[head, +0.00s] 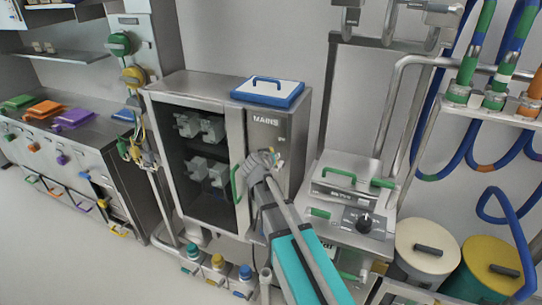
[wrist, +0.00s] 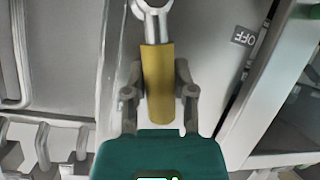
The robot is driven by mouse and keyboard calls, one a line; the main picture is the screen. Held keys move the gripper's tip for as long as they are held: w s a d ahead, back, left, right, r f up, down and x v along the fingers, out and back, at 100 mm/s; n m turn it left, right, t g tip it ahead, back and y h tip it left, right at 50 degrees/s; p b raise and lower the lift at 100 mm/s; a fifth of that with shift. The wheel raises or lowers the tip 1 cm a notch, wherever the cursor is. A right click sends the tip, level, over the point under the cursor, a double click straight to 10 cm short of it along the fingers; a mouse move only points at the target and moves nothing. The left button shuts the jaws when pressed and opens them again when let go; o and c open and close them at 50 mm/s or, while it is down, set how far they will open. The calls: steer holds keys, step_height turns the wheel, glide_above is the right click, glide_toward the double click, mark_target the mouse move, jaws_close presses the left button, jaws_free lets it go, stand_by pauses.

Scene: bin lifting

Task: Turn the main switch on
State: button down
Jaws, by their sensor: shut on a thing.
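The main switch is a lever with a yellow grip (wrist: 157,80) and a metal fork at its end, seen in the wrist view. My gripper (head: 262,160) is at the front of the grey cabinet marked MAINS (head: 265,122) in the head view. In the wrist view its two fingers stand on either side of the yellow grip and are shut on it. An OFF label (wrist: 244,36) shows upside down to the right of the lever. In the head view my gripper hides most of the lever.
The cabinet's dark open-fronted bay (head: 205,150) holds grey units, with a green handle (head: 236,184) close to my gripper. A blue-edged lid (head: 268,92) lies on top. A unit with a black knob (head: 364,222) stands at right. Bottles (head: 218,262) stand below.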

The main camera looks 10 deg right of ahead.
steer(key=shift+s+d+m+t+y, duration=0.5)
steer(key=shift+s+d+m+y, duration=0.25)
steer(key=shift+m, duration=0.45)
steer(key=shift+c, duration=2.2)
jaws_free()
steer(key=shift+r, duration=0.1)
steer(key=shift+r, duration=0.1)
